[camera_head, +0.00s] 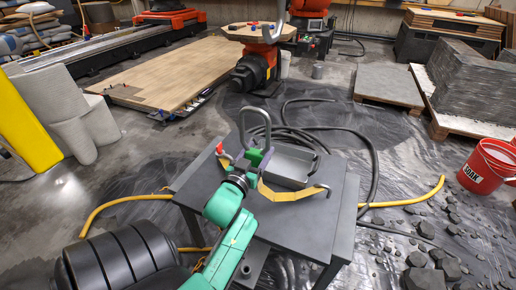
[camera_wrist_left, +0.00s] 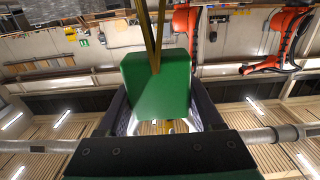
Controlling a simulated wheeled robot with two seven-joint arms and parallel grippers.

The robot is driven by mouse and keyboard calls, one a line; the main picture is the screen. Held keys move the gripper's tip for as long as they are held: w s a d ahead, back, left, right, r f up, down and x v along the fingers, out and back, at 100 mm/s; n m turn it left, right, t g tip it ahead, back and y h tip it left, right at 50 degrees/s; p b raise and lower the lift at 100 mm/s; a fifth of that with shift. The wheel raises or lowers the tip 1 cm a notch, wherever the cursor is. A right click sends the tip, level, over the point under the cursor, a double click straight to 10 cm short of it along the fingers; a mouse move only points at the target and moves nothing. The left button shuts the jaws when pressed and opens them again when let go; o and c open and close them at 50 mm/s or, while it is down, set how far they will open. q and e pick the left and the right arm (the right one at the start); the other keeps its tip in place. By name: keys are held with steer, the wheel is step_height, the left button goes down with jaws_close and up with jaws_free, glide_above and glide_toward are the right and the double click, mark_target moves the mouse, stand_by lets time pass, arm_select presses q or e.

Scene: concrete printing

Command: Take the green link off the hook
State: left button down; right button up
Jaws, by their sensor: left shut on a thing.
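The green link (camera_head: 255,157) is at the end of my left arm in the head view, above the dark table. My left gripper (camera_head: 246,166) is shut on it. In the left wrist view the green link (camera_wrist_left: 157,84) fills the space between the fingers, with a yellow strap running up from it. A grey curved metal hook (camera_head: 255,112) rises just behind the link. I cannot tell whether the link still hangs on it or is clear. The yellow strap (camera_head: 290,195) also trails right across the table. My right gripper is not in view.
A grey metal tray (camera_head: 287,167) sits on the dark table (camera_head: 290,228) close to the link. A small red piece (camera_head: 219,148) is at the table's left. Black and yellow hoses lie around the table. A red bucket (camera_head: 488,168) stands at the right.

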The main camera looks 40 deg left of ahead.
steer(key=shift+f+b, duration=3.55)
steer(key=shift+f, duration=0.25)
arm_select(q)
steer(key=shift+s+d+f+b, duration=0.25)
steer(key=shift+f+b, duration=0.5)
steer(key=shift+f, duration=2.1)
steer(key=shift+d+f+b, duration=0.35)
steer(key=shift+f+b, duration=0.4)
steer(key=shift+f, duration=2.1)
steer(key=shift+s+d+f+b, duration=0.25)
steer(key=shift+f+b, duration=0.5)
steer(key=shift+f, duration=2.1)
steer(key=shift+w+d+f+b, duration=0.15)
steer(key=shift+f+b, duration=0.2)
steer(key=shift+f, duration=0.4)
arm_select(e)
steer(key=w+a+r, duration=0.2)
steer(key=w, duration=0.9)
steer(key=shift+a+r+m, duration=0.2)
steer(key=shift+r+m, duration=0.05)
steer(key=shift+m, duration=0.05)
arm_select(q)
steer(key=shift+f+b, duration=1)
steer(key=shift+f, duration=0.45)
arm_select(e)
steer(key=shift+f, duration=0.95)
